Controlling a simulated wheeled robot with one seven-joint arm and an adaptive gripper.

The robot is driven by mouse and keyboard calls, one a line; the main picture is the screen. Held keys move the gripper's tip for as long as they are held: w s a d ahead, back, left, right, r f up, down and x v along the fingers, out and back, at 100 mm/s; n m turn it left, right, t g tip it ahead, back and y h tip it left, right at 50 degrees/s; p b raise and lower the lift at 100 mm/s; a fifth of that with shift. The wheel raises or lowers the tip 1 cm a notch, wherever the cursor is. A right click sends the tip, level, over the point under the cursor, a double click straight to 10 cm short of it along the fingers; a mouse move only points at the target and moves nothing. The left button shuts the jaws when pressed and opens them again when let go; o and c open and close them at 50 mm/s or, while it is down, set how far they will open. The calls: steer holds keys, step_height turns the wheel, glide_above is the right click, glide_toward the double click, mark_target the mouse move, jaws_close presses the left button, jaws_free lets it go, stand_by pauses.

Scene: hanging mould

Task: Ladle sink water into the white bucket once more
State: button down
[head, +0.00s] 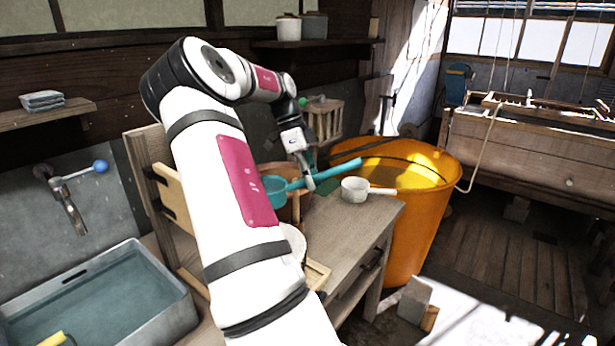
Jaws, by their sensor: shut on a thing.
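My gripper (307,180) is shut on the handle of a teal ladle (340,169), above the wooden counter. The ladle's cup (275,189) is at the left end of the handle; I cannot tell whether water is in it. The sink (170,308) at the lower left holds bluish water (100,295). A white round rim, possibly the white bucket (295,241), shows just right of my arm, which hides most of it. My gripper is above and beyond this rim, far from the sink.
A white dipper (355,189) with a wooden handle rests on the counter (345,228). A brown tub (295,207) stands behind the teal ladle. A large orange vat (425,215) stands right of the counter. A tap (72,210) with a blue knob is above the sink.

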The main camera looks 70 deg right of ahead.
steer(key=s+a+f+m+t+h+p, duration=0.2)
steer(key=a+f+h, duration=0.4)
steer(key=h, duration=1.1)
steer(key=shift+s+a+f+m+t+p, duration=0.35)
steer(key=shift+m+t+p, duration=0.5)
steer(key=shift+t, duration=0.55)
steer(key=shift+w+r, duration=0.1)
steer(key=shift+r, duration=0.05)
stand_by(1.2)
